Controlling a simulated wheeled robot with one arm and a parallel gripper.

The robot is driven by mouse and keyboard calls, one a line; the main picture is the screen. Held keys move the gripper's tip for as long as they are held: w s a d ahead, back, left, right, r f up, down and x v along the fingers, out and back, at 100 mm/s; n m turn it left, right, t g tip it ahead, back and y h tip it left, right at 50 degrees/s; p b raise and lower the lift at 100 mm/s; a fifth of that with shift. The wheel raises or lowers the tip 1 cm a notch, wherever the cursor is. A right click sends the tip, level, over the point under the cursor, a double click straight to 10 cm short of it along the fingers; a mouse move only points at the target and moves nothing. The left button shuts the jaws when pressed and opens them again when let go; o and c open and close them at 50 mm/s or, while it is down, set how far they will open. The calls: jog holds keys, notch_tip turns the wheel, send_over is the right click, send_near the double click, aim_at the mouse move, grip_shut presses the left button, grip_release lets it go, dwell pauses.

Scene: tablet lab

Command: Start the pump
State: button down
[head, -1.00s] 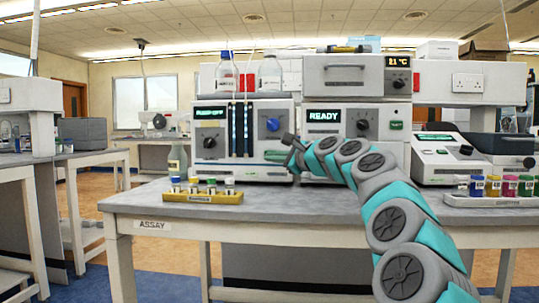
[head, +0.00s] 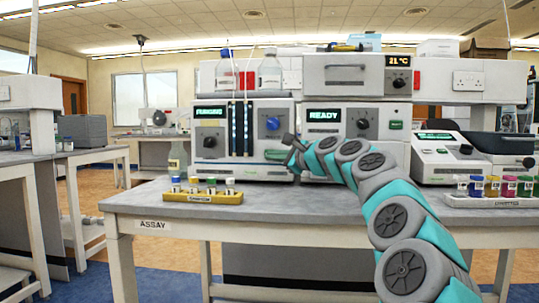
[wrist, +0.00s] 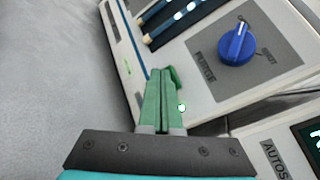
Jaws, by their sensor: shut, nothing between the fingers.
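The pump (head: 222,168) is the left pale unit on the ASSAY bench, with a lit green display (head: 209,112) whose small text looks like "RUNNING" or "PURGING". Its blue knob (head: 273,123) also shows in the wrist view (wrist: 236,45), with PURGE lettering beside it. My gripper (head: 268,155) is shut and empty at the lower right of the pump's front. In the wrist view, my gripper's green fingers (wrist: 161,75) point at the front panel. A green button-like piece (wrist: 174,78) shows right beside the fingertips; I cannot tell if they touch it.
A second unit (head: 340,150) with a READY display stands right of the pump. A yellow vial rack (head: 202,198) sits at the front left of the bench (head: 280,203). A rack of coloured vials (head: 495,200) and another instrument (head: 435,155) stand at the right.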

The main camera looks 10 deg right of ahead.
jog(key=shift+s+a, duration=0.15)
jog(key=shift+s, duration=0.2)
jog(key=shift+s+a+r, duration=0.1)
jog(key=shift+s+a, duration=0.1)
jog(key=shift+s, duration=0.45)
jog(key=shift+s+a, duration=0.15)
jog(key=shift+s, duration=0.45)
jog(key=shift+s+a+p, duration=0.3)
jog(key=shift+s, duration=0.5)
jog(key=shift+s+a+p, duration=0.25)
jog(key=shift+s+p, duration=0.05)
jog(key=shift+s, duration=0.45)
